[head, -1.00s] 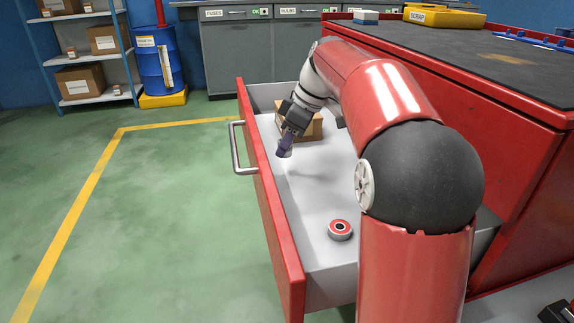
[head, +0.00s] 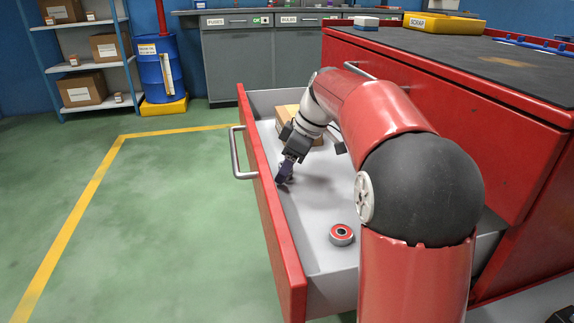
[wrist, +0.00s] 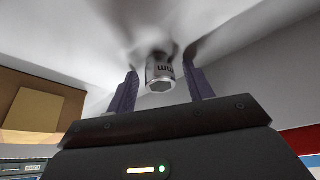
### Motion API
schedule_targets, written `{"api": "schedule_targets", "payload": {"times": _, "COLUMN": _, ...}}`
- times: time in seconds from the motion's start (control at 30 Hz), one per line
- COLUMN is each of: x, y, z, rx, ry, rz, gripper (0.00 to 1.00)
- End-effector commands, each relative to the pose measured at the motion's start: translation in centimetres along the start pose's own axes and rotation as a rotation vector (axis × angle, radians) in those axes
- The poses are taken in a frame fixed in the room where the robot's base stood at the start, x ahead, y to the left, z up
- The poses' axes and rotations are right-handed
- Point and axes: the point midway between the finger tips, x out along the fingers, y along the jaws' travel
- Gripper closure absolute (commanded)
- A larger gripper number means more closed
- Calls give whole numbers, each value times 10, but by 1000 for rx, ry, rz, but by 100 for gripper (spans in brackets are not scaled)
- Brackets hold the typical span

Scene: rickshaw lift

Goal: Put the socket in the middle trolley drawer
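The socket (wrist: 160,73) is a small silver cylinder with dark markings. In the wrist view it sits between the two fingers of my gripper (wrist: 160,88), with a gap on each side. My gripper (head: 284,178) reaches down inside the pulled-out trolley drawer (head: 318,255), close to its red front. Its fingers are spread and do not appear to touch the socket. The drawer has a pale grey floor and lies below a closed red drawer. I cannot make out the socket in the head view, nor tell whether it rests on the floor.
A cardboard box (head: 287,112) lies at the drawer's far end, and a round red-and-grey item (head: 341,234) at its near end. The drawer's red front wall and handle (head: 237,155) stand left of my gripper. The green floor beyond is clear.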

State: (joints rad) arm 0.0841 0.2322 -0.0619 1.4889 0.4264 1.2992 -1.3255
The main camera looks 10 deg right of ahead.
Motion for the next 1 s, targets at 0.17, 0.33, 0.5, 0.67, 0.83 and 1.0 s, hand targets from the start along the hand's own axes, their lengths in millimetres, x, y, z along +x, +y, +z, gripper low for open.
{"api": "schedule_targets", "payload": {"times": 0.17, "x": 0, "y": 0, "z": 0, "rx": 0, "ry": 0, "rz": 0, "gripper": 48}}
{"api": "schedule_targets", "payload": {"times": 0.33, "x": -10, "y": 1, "z": -2, "rx": 0, "ry": 1, "rz": 3, "gripper": 48}}
{"api": "schedule_targets", "payload": {"times": 0.5, "x": -42, "y": 1, "z": -2, "rx": 1, "ry": 1, "rz": 4, "gripper": 48}}
{"api": "schedule_targets", "payload": {"times": 0.67, "x": -78, "y": 1, "z": -2, "rx": 1, "ry": 1, "rz": 4, "gripper": 48}}
{"api": "schedule_targets", "payload": {"times": 0.83, "x": -107, "y": 1, "z": -2, "rx": 1, "ry": 1, "rz": 3, "gripper": 48}}
{"api": "schedule_targets", "payload": {"times": 1.0, "x": -121, "y": 0, "z": -1, "rx": 0, "ry": 0, "rz": 1, "gripper": 48}}
